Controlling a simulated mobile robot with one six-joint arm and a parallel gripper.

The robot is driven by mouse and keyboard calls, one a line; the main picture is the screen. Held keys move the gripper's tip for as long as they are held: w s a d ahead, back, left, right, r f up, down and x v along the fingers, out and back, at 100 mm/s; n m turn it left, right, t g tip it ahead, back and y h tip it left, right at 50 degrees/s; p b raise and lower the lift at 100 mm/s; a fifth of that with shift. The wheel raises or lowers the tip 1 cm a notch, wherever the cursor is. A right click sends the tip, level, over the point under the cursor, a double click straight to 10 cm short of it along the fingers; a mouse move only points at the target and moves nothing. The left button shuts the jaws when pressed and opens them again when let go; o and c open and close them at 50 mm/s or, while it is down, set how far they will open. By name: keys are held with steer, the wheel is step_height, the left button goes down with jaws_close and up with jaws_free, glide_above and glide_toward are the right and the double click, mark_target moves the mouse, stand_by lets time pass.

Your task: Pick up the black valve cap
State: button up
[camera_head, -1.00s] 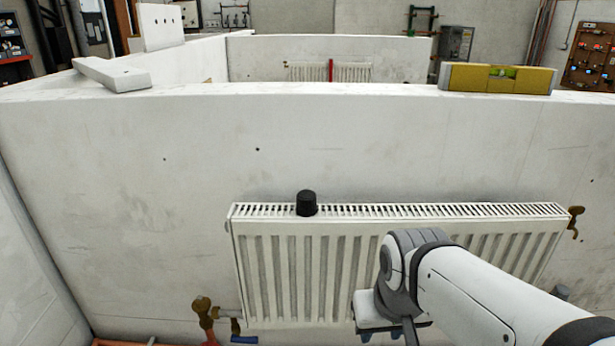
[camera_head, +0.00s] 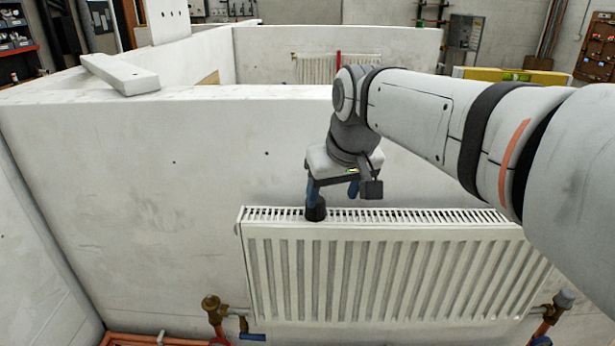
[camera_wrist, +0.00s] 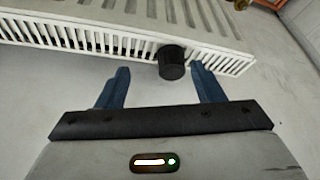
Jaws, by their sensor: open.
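The black valve cap (camera_head: 316,213) stands upright on the top grille of the white radiator (camera_head: 390,265), near its left end. My gripper (camera_head: 332,194) is above the radiator's top, with its left blue finger in front of part of the cap. In the wrist view the cap (camera_wrist: 172,62) shows between the open blue fingers of my gripper (camera_wrist: 160,68), around fingertip level and nearer the right finger. Nothing is held. I cannot tell how far the fingertips are above the grille.
A pale wall (camera_head: 110,190) rises behind the radiator. Brass valves (camera_head: 212,305) and copper pipes sit at the radiator's lower corners.

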steer(key=w+a+f, duration=0.2)
steer(key=w+f, duration=0.1)
steer(key=w+a+f+p, duration=0.1)
steer(key=f, duration=0.1)
steer(key=shift+w+f, duration=0.1)
steer(key=shift+w, duration=0.05)
stand_by(0.3)
steer(key=c, duration=1)
